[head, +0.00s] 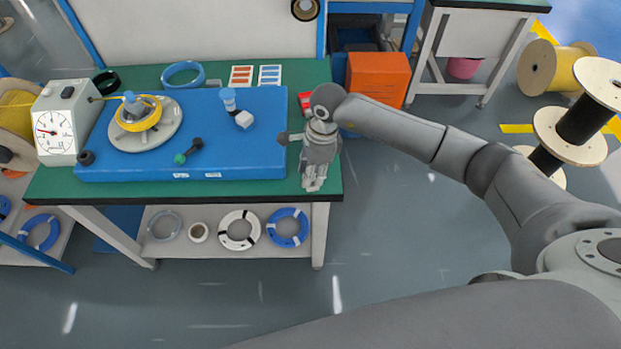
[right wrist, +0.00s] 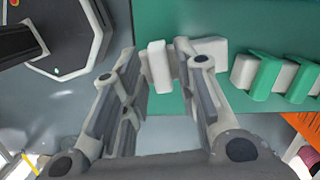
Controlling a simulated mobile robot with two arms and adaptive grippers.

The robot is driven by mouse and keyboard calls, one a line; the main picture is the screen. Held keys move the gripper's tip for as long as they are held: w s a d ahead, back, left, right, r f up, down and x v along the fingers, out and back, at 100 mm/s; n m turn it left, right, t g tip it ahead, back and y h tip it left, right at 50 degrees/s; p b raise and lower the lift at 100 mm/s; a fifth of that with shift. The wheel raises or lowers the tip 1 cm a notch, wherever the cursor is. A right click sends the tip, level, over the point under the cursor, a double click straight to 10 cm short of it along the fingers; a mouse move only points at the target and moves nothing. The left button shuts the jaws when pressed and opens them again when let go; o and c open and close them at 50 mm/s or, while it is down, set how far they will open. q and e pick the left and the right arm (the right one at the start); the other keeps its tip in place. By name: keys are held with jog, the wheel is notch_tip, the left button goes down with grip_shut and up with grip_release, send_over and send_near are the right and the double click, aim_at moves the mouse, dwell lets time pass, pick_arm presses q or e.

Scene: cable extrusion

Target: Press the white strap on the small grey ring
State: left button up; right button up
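In the head view, a small grey ring (head: 165,225) lies on the shelf under the workbench, at its left. My right gripper (head: 313,184) is in front of the workbench's right end. In the right wrist view its two fingers (right wrist: 165,75) are apart, with a white piece (right wrist: 160,67) showing between their tips. Another white block (right wrist: 213,47) shows beside the right fingertip. I cannot tell whether the white piece is the strap or whether the fingers touch it. My left gripper is not in view.
The green workbench (head: 60,185) carries a blue board (head: 240,150), a round plate with a yellow coil (head: 140,118) and a dial gauge (head: 58,128). A white ring (head: 230,242) and a blue ring (head: 300,232) share the shelf. Green-and-white pieces (right wrist: 262,75) lie right of my gripper.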

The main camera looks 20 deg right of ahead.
jog(key=c, duration=0.6)
notch_tip(320, 180, up, 8)
jog(key=p, duration=0.4)
dwell(0.4)
jog(key=shift+r, duration=0.1)
